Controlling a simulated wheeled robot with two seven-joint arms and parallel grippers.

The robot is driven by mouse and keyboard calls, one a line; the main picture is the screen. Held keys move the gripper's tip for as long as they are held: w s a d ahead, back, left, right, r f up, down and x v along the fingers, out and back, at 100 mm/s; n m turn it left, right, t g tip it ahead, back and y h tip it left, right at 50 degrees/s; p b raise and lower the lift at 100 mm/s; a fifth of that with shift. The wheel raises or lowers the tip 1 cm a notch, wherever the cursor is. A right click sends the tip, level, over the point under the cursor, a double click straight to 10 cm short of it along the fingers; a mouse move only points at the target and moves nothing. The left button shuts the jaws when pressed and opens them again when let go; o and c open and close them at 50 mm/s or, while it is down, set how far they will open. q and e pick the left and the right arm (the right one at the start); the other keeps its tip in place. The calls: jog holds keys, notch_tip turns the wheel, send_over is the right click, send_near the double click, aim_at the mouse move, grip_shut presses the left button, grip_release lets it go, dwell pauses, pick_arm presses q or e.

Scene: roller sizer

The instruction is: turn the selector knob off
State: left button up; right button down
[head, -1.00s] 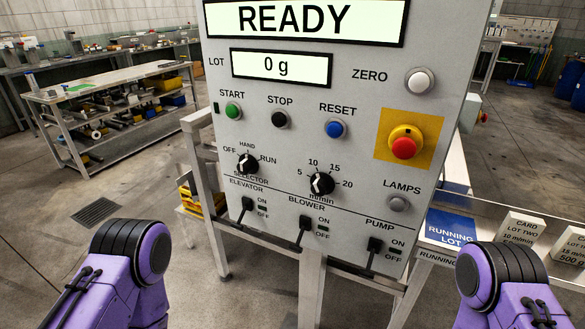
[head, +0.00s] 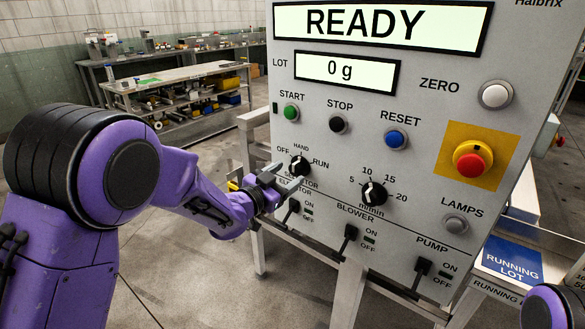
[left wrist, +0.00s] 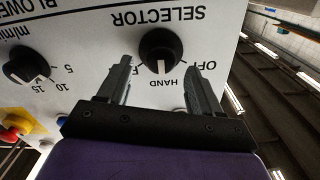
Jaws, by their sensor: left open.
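The selector knob (head: 299,166) is a round black knob with a white mark, at the lower left of the grey panel. OFF is to its left, HAND above and RUN to its right. In the left wrist view, which is upside down, the knob (left wrist: 160,47) shows its mark pointing about toward HAND. My left gripper (head: 288,184) is just below and in front of the knob in the head view. Its jaws (left wrist: 159,64) are open, one finger on each side of the knob in the picture. I cannot tell whether they touch it. My right gripper is out of view.
The speed knob (head: 373,194) is to the right on the panel. Elevator (head: 292,206), blower (head: 349,234) and pump (head: 422,267) switches lie below. Start (head: 291,112), stop (head: 338,124) and reset (head: 395,139) buttons are above. A red emergency button (head: 471,163) is at the right.

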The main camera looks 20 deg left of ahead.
aim_at(294, 170)
pick_arm(q)
jog(key=shift+x, duration=1.6)
jog(key=shift+c, duration=0.4)
jog(key=c, duration=1)
